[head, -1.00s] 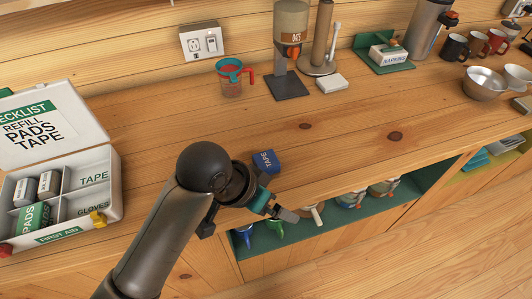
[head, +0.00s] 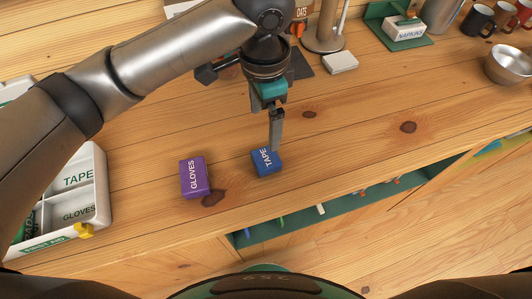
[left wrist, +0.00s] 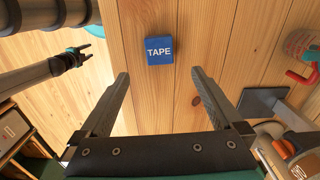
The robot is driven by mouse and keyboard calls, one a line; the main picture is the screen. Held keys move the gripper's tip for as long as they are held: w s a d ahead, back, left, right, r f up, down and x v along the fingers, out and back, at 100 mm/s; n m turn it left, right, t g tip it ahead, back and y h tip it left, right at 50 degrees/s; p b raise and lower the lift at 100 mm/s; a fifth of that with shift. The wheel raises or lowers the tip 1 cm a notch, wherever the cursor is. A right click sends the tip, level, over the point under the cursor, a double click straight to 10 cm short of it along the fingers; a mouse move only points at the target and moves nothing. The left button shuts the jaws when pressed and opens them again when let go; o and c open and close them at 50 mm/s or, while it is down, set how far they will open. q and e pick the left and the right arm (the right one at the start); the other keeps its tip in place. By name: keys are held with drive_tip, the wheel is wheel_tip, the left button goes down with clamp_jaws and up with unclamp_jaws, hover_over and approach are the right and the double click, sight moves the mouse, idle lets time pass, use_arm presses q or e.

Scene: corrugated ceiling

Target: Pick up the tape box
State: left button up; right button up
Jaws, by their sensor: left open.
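The tape box (head: 267,162) is a small blue box with white lettering. It lies on the wooden counter near its front edge. My left gripper (head: 276,146) points down at the box's far side, and its finger overlaps the box's top edge in the head view. In the left wrist view the tape box (left wrist: 159,50) lies just beyond the two spread fingertips, centred between them. The left gripper is open and empty. My right gripper (left wrist: 82,54) shows small at the left of the wrist view, away from the box; its jaws are too small to judge.
A purple gloves box (head: 195,177) lies left of the tape box. The first aid case (head: 98,190) stands at the left. A white box (head: 340,62) and a napkin holder (head: 405,30) stand behind. The counter right of the tape box is clear.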

use_arm(q)
drive_tip(key=b, duration=0.2)
approach(266, 157)
wheel_tip(266, 157, down, 5)
drive_tip(key=shift+s+a+f, duration=0.1)
drive_tip(key=shift+a+f, duration=0.05)
wheel_tip(266, 157, down, 5)
drive_tip(key=shift+r, duration=0.1)
drive_tip(key=shift+c, duration=0.4)
drive_tip(key=c, duration=1.2)
drive_tip(key=shift+c, duration=0.2)
wheel_tip(266, 157, up, 20)
drive_tip(key=p, duration=0.3)
